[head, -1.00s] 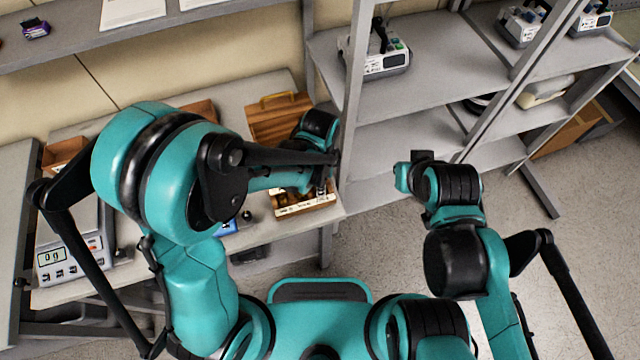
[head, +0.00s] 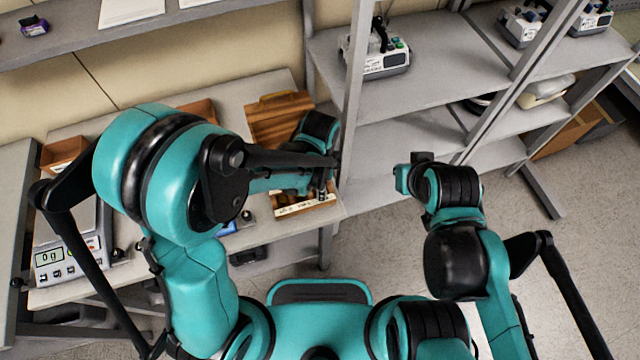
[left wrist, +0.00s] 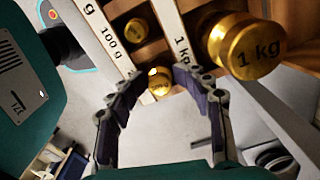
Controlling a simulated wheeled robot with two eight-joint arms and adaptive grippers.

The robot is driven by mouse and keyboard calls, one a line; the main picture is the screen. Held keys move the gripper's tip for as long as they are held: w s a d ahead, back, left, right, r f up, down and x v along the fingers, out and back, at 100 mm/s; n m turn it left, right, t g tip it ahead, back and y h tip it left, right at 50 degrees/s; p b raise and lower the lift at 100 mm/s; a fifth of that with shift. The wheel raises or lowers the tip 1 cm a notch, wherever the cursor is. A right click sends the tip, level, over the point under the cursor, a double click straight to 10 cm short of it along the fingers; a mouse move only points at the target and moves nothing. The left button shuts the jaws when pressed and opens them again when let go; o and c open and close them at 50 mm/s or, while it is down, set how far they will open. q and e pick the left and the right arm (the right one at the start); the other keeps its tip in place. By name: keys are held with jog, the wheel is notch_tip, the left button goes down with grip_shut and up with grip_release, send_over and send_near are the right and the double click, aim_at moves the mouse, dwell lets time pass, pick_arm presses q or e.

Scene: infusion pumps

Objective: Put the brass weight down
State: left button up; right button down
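A small brass weight (left wrist: 160,82) shows in the left wrist view between my left gripper's fingertips (left wrist: 168,82), at a wooden weight case (left wrist: 300,12). The fingers are apart, with a visible gap on the weight's right side; I cannot tell whether it rests fully in a compartment. In the head view my left gripper (head: 322,188) is over the case's labelled front strip (head: 306,206). My right gripper (head: 403,178) is in free air; its fingers are unclear.
A scale (head: 62,262) reading 0 g stands at the bench's left. The case's wooden lid (head: 280,118) stands open behind. A shelf post (head: 352,100) rises close beside my left gripper. Infusion pumps (head: 385,58) stand on the shelves.

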pick_arm(q)
jog(key=shift+r+p, duration=0.4)
jog(key=shift+p, duration=0.05)
notch_tip(320, 180, up, 12)
jog(key=p, duration=0.4)
jog(key=s+a+r+n+t, duration=0.2)
jog(key=a+r+n+t, duration=0.1)
jog(key=a+n, duration=0.5)
jog(key=s+a+r+n+t, duration=0.3)
jog(key=a+r+n+t, duration=0.1)
jog(key=a+n, duration=0.5)
jog(key=shift+a+r, duration=0.5)
jog(key=shift+r, duration=0.25)
jog(key=shift+f+b, duration=0.1)
jog(key=shift+b, duration=0.25)
